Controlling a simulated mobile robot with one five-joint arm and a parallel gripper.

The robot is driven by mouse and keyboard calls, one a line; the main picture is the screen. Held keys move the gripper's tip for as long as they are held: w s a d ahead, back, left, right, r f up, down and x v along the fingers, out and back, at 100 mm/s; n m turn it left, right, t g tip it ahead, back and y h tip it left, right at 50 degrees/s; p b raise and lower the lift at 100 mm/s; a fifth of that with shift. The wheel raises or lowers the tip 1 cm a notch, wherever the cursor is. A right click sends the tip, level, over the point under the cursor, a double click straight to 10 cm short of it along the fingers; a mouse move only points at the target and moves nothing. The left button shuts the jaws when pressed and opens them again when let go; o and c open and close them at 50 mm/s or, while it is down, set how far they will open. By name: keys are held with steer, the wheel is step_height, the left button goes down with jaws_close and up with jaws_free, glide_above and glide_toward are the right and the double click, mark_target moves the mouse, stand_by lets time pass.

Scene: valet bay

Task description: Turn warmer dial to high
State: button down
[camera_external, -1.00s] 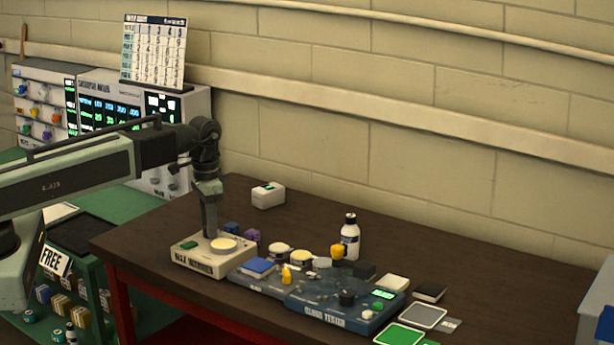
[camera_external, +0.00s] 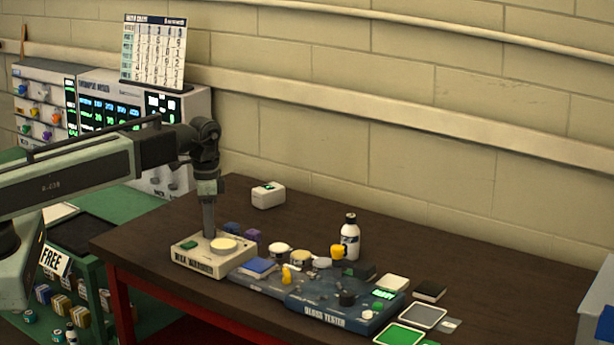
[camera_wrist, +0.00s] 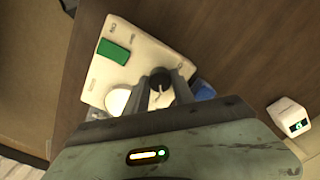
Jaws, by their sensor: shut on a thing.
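The warmer (camera_external: 205,264) is a cream box at the left front of the brown table, with a green patch (camera_wrist: 113,52) and a round pale disc (camera_external: 223,245) on top. In the wrist view the warmer (camera_wrist: 146,48) fills the upper left. Its dark dial (camera_wrist: 160,80), with a pale pointer mark, sits between the fingers. My gripper (camera_wrist: 165,92) points down onto the warmer and is shut on the dial. In the external view my gripper (camera_external: 209,234) hides the dial. The lettering beside the dial is too small to read.
A blue tester unit (camera_external: 335,315) with small parts stands right of the warmer. A small white box (camera_external: 268,196) sits at the back. The back right of the table is clear.

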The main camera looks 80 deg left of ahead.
steer(key=c, duration=1.1)
jaws_free()
steer(key=shift+o, duration=0.2)
step_height(320, 180, up, 8)
steer(key=p, duration=0.8)
steer(key=shift+f, duration=0.1)
